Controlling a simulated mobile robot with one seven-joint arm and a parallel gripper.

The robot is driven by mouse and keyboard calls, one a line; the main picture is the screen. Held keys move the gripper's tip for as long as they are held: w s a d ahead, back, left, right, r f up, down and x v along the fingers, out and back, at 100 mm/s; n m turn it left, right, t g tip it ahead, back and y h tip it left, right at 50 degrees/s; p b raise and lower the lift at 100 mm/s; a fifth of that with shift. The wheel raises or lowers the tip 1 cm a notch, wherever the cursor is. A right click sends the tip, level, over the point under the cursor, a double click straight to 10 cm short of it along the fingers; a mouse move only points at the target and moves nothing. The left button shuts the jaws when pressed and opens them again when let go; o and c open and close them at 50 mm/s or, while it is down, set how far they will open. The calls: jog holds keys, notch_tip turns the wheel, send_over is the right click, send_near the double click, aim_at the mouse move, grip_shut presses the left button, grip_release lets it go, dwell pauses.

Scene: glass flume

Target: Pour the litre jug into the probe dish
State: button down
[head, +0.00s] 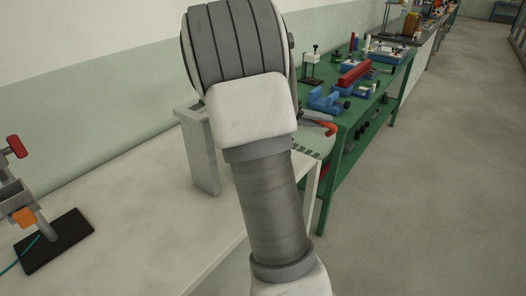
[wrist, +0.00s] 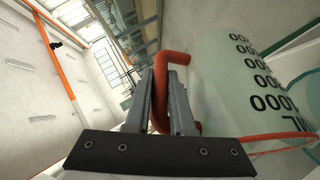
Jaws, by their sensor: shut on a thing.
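My gripper (wrist: 165,98) is shut on the orange-red handle of the litre jug (wrist: 235,75). The jug is pale, see-through and printed with black figures; it lies tilted in the wrist view, to the right of the fingers. In the head view my arm hides most of the gripper and jug. Part of the jug's greenish body (head: 312,141) and its orange handle show right of the arm, by the end of the white bench. I cannot make out liquid in it. I cannot make out the probe dish in either view.
A stand with a black base (head: 60,238), an orange block and a red-handled clamp is at the left on the white bench (head: 150,225). A pale upright block (head: 200,153) stands behind my arm. A green bench (head: 345,110) beyond carries several tools. The bench's middle is clear.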

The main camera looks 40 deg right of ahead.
aim_at(332, 130)
dwell(0.4)
jog(key=shift+s+d+f+m+t+y+b, duration=0.25)
jog(key=shift+s+d+f+y+b, duration=0.15)
jog(key=shift+f+y+b, duration=0.15)
jog(key=shift+s+d+f+m+t+y+b, duration=0.25)
jog(key=shift+s+d+f+y+b, duration=0.15)
jog(key=shift+f+b, duration=0.25)
jog(key=shift+s+d+r+t+y+p, duration=0.3)
jog(key=shift+d+r+t+y+p, duration=0.1)
jog(key=shift+y+p, duration=0.25)
jog(key=shift+s+d+f+t+y+p, duration=0.1)
jog(key=shift+d+t+y+p, duration=0.15)
jog(key=shift+y+p, duration=0.25)
jog(key=shift+a+f, duration=0.1)
jog(key=shift+f, duration=0.25)
jog(key=shift+s+d+f+m+t+y+b, duration=0.25)
jog(key=shift+d+f+m+y+b, duration=0.1)
jog(key=shift+f, duration=0.1)
jog(key=s+d+f+t+y+p, duration=0.1)
jog(key=f+t+y+p, duration=0.1)
jog(key=f, duration=0.3)
jog(key=s+d+f+m+t+y+p, duration=0.1)
jog(key=d+f+t+y+p, duration=0.1)
jog(key=f+p, duration=0.3)
jog(key=shift+s+f+y+p, duration=0.3)
jog(key=shift+s+f+y, duration=0.1)
jog(key=shift+y, duration=0.05)
